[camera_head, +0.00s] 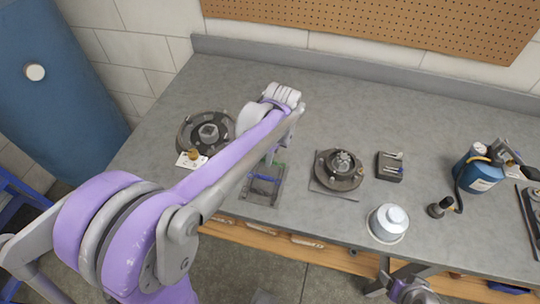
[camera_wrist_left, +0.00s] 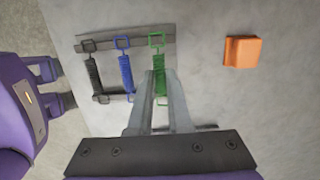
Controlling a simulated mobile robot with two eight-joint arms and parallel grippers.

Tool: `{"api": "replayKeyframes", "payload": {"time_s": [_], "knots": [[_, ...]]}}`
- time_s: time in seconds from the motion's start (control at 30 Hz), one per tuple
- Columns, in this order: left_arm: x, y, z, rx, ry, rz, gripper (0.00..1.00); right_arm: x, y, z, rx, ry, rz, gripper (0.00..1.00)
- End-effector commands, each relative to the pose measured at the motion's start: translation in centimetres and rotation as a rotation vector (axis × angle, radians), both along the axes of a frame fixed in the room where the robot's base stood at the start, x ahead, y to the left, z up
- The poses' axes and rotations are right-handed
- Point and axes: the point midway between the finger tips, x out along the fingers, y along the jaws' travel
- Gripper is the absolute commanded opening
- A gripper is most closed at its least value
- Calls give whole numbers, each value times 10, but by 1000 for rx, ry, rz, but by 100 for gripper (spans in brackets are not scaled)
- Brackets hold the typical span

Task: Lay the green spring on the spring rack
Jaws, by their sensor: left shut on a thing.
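The green spring (camera_wrist_left: 157,60) is between the fingertips of my left gripper (camera_wrist_left: 158,76), which is shut on it. Its upper loop overlaps the top bar of the spring rack (camera_wrist_left: 90,45); I cannot tell whether it touches. The lower loop shows between the fingers. A blue spring (camera_wrist_left: 125,70) and a black spring (camera_wrist_left: 94,70) lie side by side on the rack, left of the green one in the wrist view. In the head view the rack (camera_head: 259,193) is partly behind my left forearm. My right gripper (camera_wrist_left: 57,86) is open and empty, left of the rack in the wrist view.
An orange block (camera_wrist_left: 242,52) lies beside the rack. On the grey bench (camera_head: 330,110) are a hub on a disc (camera_head: 340,180), a dark drum part (camera_head: 190,128), a small tray (camera_head: 390,168), a silver-lidded container (camera_head: 388,222) and a blue bottle (camera_head: 478,172). The bench's back strip is clear.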

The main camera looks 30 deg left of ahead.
Motion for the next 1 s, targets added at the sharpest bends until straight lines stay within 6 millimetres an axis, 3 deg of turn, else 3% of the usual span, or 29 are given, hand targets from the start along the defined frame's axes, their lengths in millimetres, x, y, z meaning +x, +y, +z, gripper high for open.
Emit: {"api": "replayKeyframes", "payload": {"time_s": [1.0], "knots": [[0,0,-6,0,0,0,0,-1,0,-5,0,2,0,70]]}}
